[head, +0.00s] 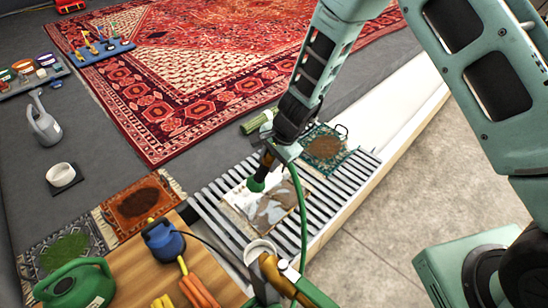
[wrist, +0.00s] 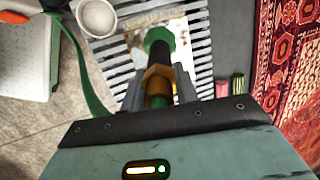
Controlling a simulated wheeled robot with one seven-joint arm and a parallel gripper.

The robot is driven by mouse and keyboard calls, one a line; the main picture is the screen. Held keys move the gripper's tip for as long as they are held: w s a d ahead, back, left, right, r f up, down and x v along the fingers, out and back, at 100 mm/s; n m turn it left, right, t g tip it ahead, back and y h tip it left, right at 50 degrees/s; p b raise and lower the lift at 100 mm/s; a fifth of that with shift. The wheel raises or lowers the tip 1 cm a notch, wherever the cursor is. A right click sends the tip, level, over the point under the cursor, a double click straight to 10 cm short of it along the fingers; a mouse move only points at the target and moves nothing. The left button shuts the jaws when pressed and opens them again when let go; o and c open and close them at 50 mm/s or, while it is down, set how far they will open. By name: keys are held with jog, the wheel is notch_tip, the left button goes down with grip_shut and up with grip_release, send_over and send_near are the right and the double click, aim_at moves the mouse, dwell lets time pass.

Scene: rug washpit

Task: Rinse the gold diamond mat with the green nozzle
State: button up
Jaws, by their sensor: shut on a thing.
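My gripper (head: 270,160) is shut on the green nozzle (head: 256,185), which points down above the slatted grate (head: 215,195). In the wrist view my gripper (wrist: 158,88) holds the nozzle (wrist: 160,42) by its brass-coloured middle. A pale mat with gold-brown edges and a grey, wet-looking patch (head: 272,210) lies on the grate under the nozzle. It also shows in the wrist view (wrist: 180,62), partly hidden by the nozzle. Its diamond pattern is hard to make out. A green hose (head: 302,215) hangs from the nozzle side. No water spray is visible.
A green mat with a brown patch (head: 322,148) lies farther along the grate. An orange mat (head: 135,205) and a grey mat (head: 65,255) lie at left. A wooden bench (head: 200,270) holds a blue sprayer (head: 163,240) and a green can (head: 75,285). A white bowl (head: 260,252) stands near the grate.

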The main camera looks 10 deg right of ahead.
jog(key=shift+w+a+r+p, duration=0.2)
jog(key=shift+w+a+p, duration=0.45)
jog(key=shift+w+p, duration=0.5)
jog(key=shift+d+f, duration=0.1)
jog(key=shift+f, duration=0.05)
jog(key=w+d, duration=0.7)
jog(key=d, duration=0.4)
jog(key=w+d, duration=0.8)
jog(key=d, duration=0.3)
dwell(1.2)
jog(key=shift+s+d, duration=0.1)
